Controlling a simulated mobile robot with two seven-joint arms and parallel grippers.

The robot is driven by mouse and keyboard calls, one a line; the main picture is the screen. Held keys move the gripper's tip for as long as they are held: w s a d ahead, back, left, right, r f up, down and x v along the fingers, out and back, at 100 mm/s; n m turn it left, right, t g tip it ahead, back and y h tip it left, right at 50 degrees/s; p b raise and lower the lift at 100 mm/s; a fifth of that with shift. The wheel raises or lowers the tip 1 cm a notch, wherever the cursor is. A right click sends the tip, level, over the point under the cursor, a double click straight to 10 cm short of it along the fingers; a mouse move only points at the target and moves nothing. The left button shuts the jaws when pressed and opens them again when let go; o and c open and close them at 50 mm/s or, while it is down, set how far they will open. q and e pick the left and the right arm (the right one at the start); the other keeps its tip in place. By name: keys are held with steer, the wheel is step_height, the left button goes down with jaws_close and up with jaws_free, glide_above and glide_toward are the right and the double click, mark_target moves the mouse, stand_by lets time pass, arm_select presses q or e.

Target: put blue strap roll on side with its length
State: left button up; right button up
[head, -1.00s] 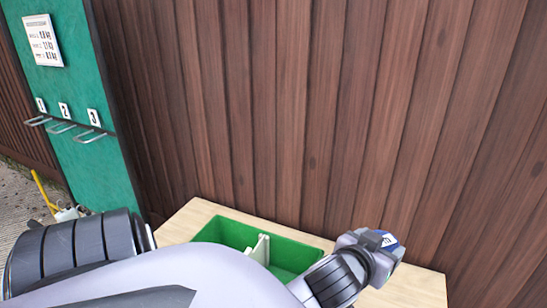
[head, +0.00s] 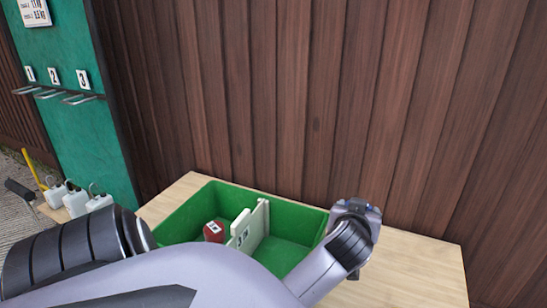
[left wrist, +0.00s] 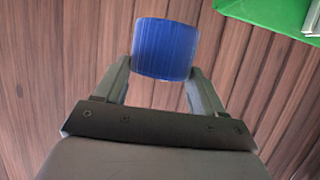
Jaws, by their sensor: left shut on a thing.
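The blue strap roll (left wrist: 164,50) is between the two fingers of my left gripper (left wrist: 162,72) in the left wrist view. My left gripper is shut on it. In the head view my left gripper (head: 357,208) is at the right end of the green crate (head: 300,216), and the roll is hidden there. The crate has a pale divider (head: 262,222) across its middle. A red roll (head: 213,231) with a white number label lies in the left compartment. The visible part of the right compartment looks empty. My right gripper is not in view.
The crate stands on a light wooden table (head: 430,262) against a brown plank wall (head: 300,90). The table's right part is clear. At left are a green board (head: 75,140) with numbered hooks (head: 80,98) and several white jugs (head: 76,202).

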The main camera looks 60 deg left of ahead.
arm_select(q)
steer(key=shift+w+a+f+n+b, duration=0.15)
steer(key=shift+a+f+b, duration=0.15)
steer(key=shift+f, duration=0.2)
steer(key=shift+a+f+n+b, duration=0.2)
steer(key=shift+f+b, duration=0.1)
steer(key=shift+f, duration=0.35)
step_height(320, 180, down, 12)
steer(key=b, duration=0.5)
steer(key=shift+f+b, duration=0.2)
steer(key=shift+b, duration=0.15)
step_height(320, 180, down, 3)
steer(key=shift+f+b, duration=0.2)
steer(key=shift+b, duration=0.45)
step_height(320, 180, down, 4)
steer(key=shift+r+b, duration=0.15)
steer(key=shift+b, duration=0.8)
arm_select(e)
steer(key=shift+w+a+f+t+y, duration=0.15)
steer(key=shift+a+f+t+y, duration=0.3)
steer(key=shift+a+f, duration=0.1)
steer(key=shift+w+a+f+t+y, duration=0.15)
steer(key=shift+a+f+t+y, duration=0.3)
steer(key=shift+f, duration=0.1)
